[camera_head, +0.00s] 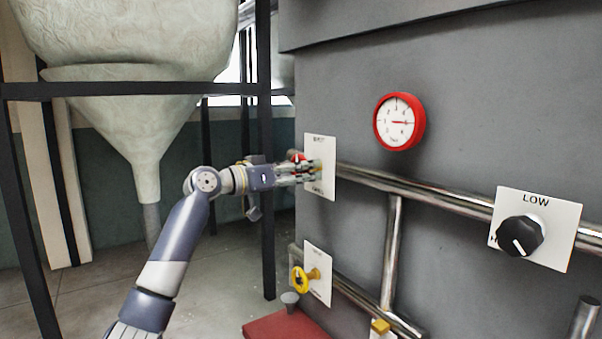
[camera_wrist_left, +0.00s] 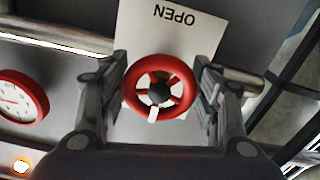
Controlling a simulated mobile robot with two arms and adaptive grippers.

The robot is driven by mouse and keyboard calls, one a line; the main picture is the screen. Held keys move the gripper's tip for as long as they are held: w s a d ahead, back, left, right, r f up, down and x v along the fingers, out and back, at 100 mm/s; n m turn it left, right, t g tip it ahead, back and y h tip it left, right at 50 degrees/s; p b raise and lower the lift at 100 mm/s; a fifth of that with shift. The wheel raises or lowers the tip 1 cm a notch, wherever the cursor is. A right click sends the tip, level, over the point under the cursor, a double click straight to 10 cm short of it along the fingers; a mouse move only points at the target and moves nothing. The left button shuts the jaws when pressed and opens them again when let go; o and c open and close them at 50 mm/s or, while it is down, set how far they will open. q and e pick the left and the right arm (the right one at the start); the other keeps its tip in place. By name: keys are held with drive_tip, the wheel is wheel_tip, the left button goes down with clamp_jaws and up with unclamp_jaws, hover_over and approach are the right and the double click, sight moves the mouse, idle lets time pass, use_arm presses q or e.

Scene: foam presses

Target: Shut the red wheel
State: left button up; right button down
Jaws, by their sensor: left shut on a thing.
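The red wheel (camera_wrist_left: 186,103) shows in the left wrist view as a red ring with a dark hub and spokes, in front of a white plate (camera_wrist_left: 196,28) marked OPEN. A short white mark sits at the ring's lower edge. My left gripper (camera_wrist_left: 160,100) has one finger on each side of the wheel and is shut on it. In the head view my left gripper (camera_head: 308,172) reaches the white plate on the grey machine wall. Only a bit of the wheel (camera_head: 297,156) shows there, as the gripper hides the rest. My right gripper is not in view.
A red gauge (camera_head: 399,121) is on the wall to the right, near a steel pipe (camera_head: 420,190). A black knob (camera_head: 520,236) is farther right. A yellow wheel (camera_head: 305,279) is below. A dark frame post (camera_head: 264,200) stands close behind my left arm.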

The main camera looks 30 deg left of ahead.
use_arm(q)
drive_tip(key=shift+d+f, duration=0.1)
drive_tip(key=shift+f, duration=0.1)
drive_tip(key=o, duration=1.1)
drive_tip(key=shift+w, duration=0.1)
drive_tip(key=shift+r, duration=0.1)
drive_tip(key=v, duration=1.2)
